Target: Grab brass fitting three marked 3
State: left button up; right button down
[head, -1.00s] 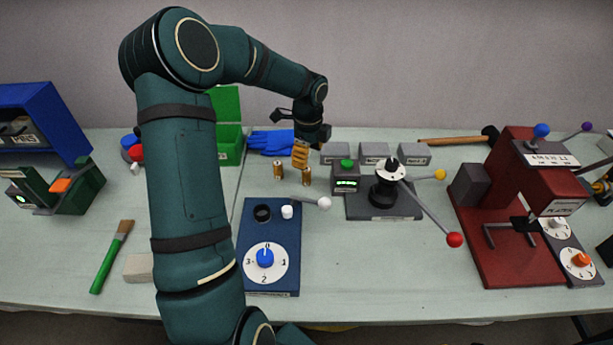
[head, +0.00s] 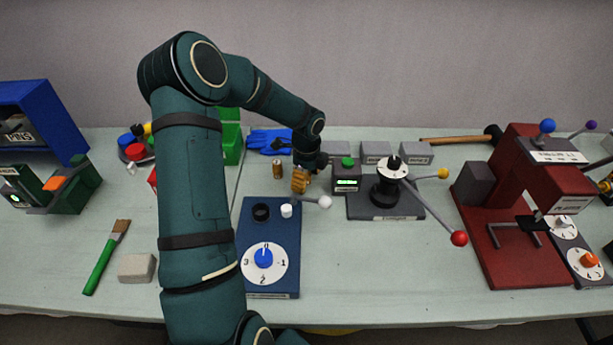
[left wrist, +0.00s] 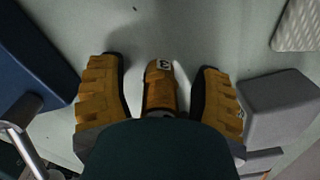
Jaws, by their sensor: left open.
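Brass fitting three (left wrist: 160,88) shows a white label with a 3 in the left wrist view. It stands between the two yellow-padded fingers of my left gripper (left wrist: 161,92), with a gap on each side. The gripper is open and low around the fitting. In the head view my left gripper (head: 300,182) reaches down to the table and hides the fitting. My right gripper is not in view.
A blue base with a dial (head: 268,280) lies in front of the gripper, its white-knobbed lever (head: 324,202) close by. A grey box with a green button (head: 347,178) stands close to the right. Blue gloves (head: 268,140) lie behind.

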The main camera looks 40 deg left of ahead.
pick_arm(q)
grip_shut()
jog(key=shift+r, duration=0.1)
